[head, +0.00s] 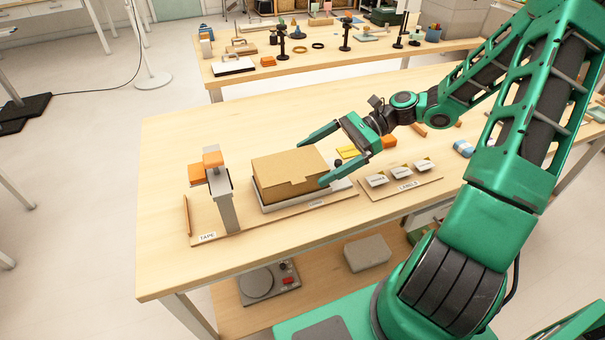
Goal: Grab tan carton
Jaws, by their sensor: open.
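The tan carton (287,174) is a closed, low box with a flap on its front side. It sits on a grey, flat-topped stand (264,204) on the near wooden table. My gripper (310,162) is open and reaches in from the right, its green fingers spread. One fingertip is by the carton's far right corner and the other by its near right corner. I cannot tell whether either finger touches the carton.
An orange-and-grey tape dispenser (222,195) stands close left of the carton, by a board marked TAPE. A LABELS board (400,183) with several small holders lies to the right. The table (168,150) is clear at the left and behind. A second table (340,65) stands beyond.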

